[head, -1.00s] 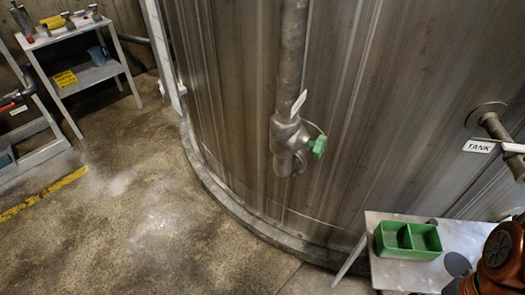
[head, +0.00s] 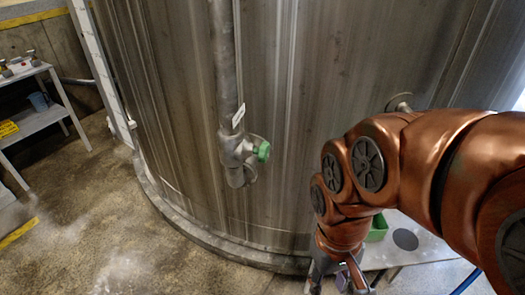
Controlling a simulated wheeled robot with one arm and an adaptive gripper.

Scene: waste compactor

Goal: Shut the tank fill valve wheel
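A grey metal valve body (head: 237,155) sits at the lower end of a vertical pipe in front of the big metal tank (head: 300,110). A green wheel or handle (head: 262,151) is on its right side, seen at an angle. A white tag (head: 238,116) hangs above it; its writing is too small to read. My gripper (head: 338,286) is at the bottom edge, below and to the right of the green wheel and well apart from it. Its fingertips are cut off by the frame, so its opening is unclear.
My copper arm covers the right side. A small grey table (head: 424,246) stands behind it, with a green tray (head: 377,228) mostly hidden. A shelf (head: 36,118) stands at far left. Concrete floor (head: 110,210) is clear at lower left. A pipe flange (head: 399,102) shows above my arm.

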